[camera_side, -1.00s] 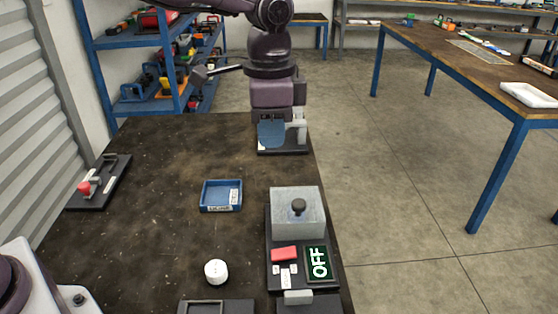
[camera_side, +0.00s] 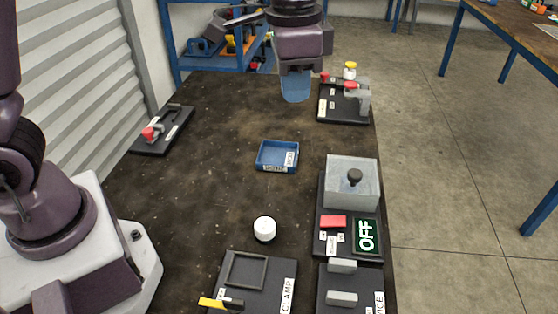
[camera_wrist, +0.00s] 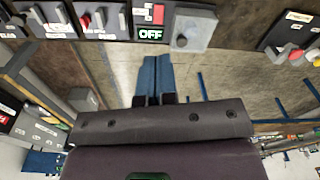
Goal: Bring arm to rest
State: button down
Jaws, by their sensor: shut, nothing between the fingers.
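My gripper (camera_side: 296,88) is at the far end of the dark table, high in the side view, with its blue fingers pointing down. In the wrist view its two blue fingers (camera_wrist: 156,78) lie side by side, closed together with nothing between them. The fingers look clear of the fixtures around them. How high they are above the tabletop is hard to tell.
A fixture with red knobs and a yellow-topped piece (camera_side: 345,100) stands right of my gripper. A blue tray (camera_side: 277,157), a white round piece (camera_side: 264,229), a box by an OFF sign (camera_side: 352,182), and a red-handled fixture (camera_side: 163,130) sit on the table (camera_side: 215,125).

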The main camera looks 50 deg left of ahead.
jog(key=s+a+r+n+t, duration=0.2)
jog(key=s+a, duration=0.3)
jog(key=s, duration=0.3)
jog(key=s+a+r+n+t, duration=0.2)
jog(key=s+a, duration=0.4)
jog(key=s, duration=0.3)
jog(key=shift+s+r+n+t, duration=0.15)
jog(key=shift+n+t, duration=0.35)
jog(key=shift+n, duration=0.4)
